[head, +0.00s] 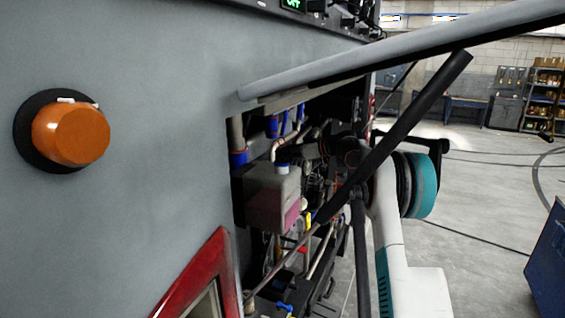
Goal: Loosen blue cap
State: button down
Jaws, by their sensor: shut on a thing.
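A small blue cap (282,168) sits on top of a pale translucent tank (262,195) inside the open engine bay. The lower part of the tank shows pink-red fluid. A pale curved pipe comes down close to the cap. Another pale cap (309,202) shows small at the tank's right side. My white and teal arm stands to the right of the bay. Its end goes out of sight among dark parts behind the black strut, so I cannot make out my gripper or what it touches.
The raised grey flap (400,50) and a black strut (400,130) cross in front of the bay. The grey coach side (150,210) with an orange lamp (70,134) fills the left. Hoses crowd the bay. Open floor (480,200) lies right, with a blue cabinet (548,250).

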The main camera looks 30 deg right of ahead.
jog(key=shift+d+f, duration=0.1)
jog(key=shift+f, duration=0.2)
jog(key=shift+w+r+n+g+y+p, duration=0.1)
jog(key=shift+w+n+g+y+p, duration=0.1)
jog(key=shift+n+g+y+p, duration=0.65)
jog(key=shift+n+g+y+p, duration=0.25)
jog(key=shift+n+g+p, duration=0.15)
jog(key=shift+p, duration=0.25)
jog(key=shift+w+r+n+g+p, duration=0.15)
jog(key=shift+n+g+p, duration=0.15)
jog(key=shift+p, duration=0.85)
jog(key=shift+n+g+y+p, duration=0.25)
jog(key=shift+n+y+p, duration=0.15)
jog(key=shift+p, duration=0.5)
jog(key=c, duration=1.5)
grip_release()
jog(key=shift+f, duration=0.2)
jog(key=shift+c, duration=0.2)
jog(key=shift+o, duration=0.4)
